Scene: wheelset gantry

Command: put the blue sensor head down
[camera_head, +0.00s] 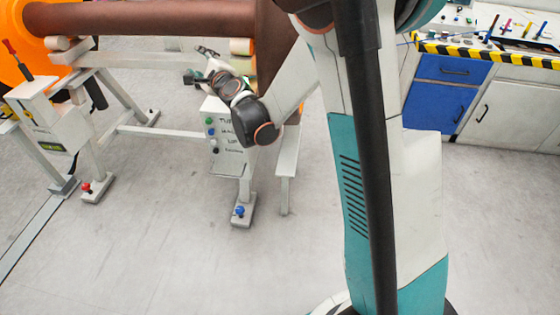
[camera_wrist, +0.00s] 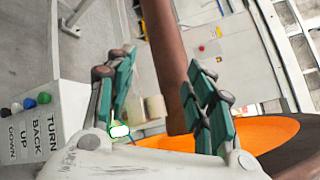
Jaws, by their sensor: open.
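My gripper (camera_head: 197,66) is open beside the top of the white control post (camera_head: 228,165), near the brown axle (camera_head: 150,18). In the wrist view its teal-padded fingers (camera_wrist: 160,92) are spread apart, with nothing held between them. A small blue piece (camera_head: 239,211) sits on the foot of the control post, well below my gripper; I cannot tell for sure whether it is the blue sensor head. A similar red piece (camera_head: 86,187) sits on the foot of the left stand.
The post's panel (camera_wrist: 38,132) carries coloured buttons and lettering. An orange wheel (camera_wrist: 272,134) lies beyond my fingers. At the back right stands a workbench with a blue cabinet (camera_head: 446,95), a striped edge (camera_head: 490,52) and tools. The floor (camera_head: 150,250) in front is clear.

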